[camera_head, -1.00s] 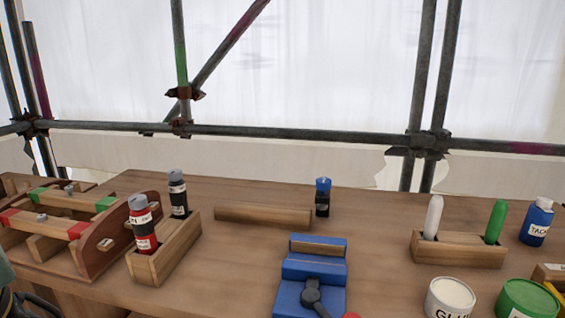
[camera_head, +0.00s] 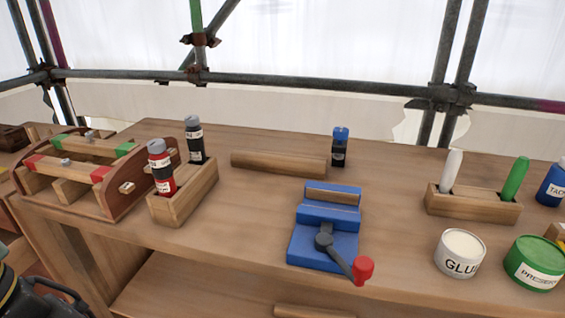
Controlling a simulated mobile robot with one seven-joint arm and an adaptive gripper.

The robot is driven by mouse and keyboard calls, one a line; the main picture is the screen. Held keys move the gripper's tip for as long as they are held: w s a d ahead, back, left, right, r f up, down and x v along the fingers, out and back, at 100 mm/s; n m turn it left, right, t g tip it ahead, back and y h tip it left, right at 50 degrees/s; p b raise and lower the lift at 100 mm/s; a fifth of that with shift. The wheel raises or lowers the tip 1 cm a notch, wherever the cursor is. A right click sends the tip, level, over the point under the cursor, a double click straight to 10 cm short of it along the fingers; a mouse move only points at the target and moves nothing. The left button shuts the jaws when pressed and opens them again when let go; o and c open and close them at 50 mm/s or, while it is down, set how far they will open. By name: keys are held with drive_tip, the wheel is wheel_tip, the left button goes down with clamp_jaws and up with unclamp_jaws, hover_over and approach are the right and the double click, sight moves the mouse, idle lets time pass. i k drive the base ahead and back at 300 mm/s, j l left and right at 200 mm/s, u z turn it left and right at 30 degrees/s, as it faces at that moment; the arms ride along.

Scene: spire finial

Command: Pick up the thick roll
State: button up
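A long, thick brown wooden roll or bar (camera_head: 278,165) lies on the workbench behind the blue vise, apart from it. A second, similar wooden piece (camera_head: 312,311) shows only in part on the lower shelf at the bottom edge. I cannot tell from the picture which one is the thick roll. My gripper (camera_head: 42,297) appears as a dark, cut-off shape at the lower left corner, far from both pieces. Its fingertips are not clear, and I see nothing held in it.
A blue vise (camera_head: 322,240) with a red-ended handle stands mid-bench. A wooden holder (camera_head: 185,203) with two bottles and a wooden tool caddy (camera_head: 95,203) stand left. A blue-capped bottle (camera_head: 340,148), a marker block (camera_head: 470,207), a glue tub (camera_head: 459,254) and a green tub (camera_head: 535,263) stand right.

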sight(303, 166)
drive_tip(key=j+z, duration=0.4)
drive_tip(key=j, duration=0.35)
drive_tip(key=j+z, duration=0.4)
drive_tip(key=j, duration=0.4)
drive_tip(key=i+j, duration=0.2)
drive_tip(key=i, duration=0.2)
drive_tip(key=i+j+z, duration=0.1)
drive_tip(key=i+j, duration=0.15)
drive_tip(key=i, duration=0.1)
